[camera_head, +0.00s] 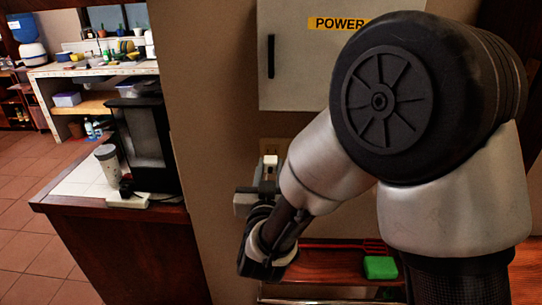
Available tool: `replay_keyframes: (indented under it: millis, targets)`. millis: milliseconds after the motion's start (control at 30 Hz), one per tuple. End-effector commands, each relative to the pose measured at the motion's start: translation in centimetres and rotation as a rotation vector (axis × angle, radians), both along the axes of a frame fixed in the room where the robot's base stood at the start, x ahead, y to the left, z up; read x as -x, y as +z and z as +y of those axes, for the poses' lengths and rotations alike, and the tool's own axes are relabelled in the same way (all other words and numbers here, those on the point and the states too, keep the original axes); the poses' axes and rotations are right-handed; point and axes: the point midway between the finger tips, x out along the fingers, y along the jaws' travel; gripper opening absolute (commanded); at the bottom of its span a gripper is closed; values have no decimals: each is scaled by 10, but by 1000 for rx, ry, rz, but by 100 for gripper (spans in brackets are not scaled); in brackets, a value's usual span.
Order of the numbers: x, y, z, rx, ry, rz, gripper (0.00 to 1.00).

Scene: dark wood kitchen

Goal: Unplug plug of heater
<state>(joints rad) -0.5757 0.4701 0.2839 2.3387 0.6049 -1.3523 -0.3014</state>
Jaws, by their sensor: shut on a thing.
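My gripper (258,188) is at the wall beneath the power box, its jaws shut on a small pale block, which looks like the plug (269,160). A beige wall outlet (272,146) shows just behind and above it, partly covered by the plug and my arm. I cannot tell whether the plug sits in the outlet or is apart from it. No cord is clear at the gripper. I cannot pick out the heater with certainty.
A grey wall box (297,90) marked POWER hangs above. At left, a counter (75,186) holds a black appliance (150,145), a grey cup-like item (112,166) and a white strip (140,199). A green block (380,267) lies on a reddish shelf (332,258) below.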

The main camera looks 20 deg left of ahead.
Motion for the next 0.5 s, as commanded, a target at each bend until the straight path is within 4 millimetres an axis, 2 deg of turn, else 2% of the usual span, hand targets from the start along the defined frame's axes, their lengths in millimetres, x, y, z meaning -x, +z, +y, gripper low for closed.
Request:
replay_keyframes:
  millis: [500]
  targets:
    - [17, 0, -5, 0, 0, 0, 0]
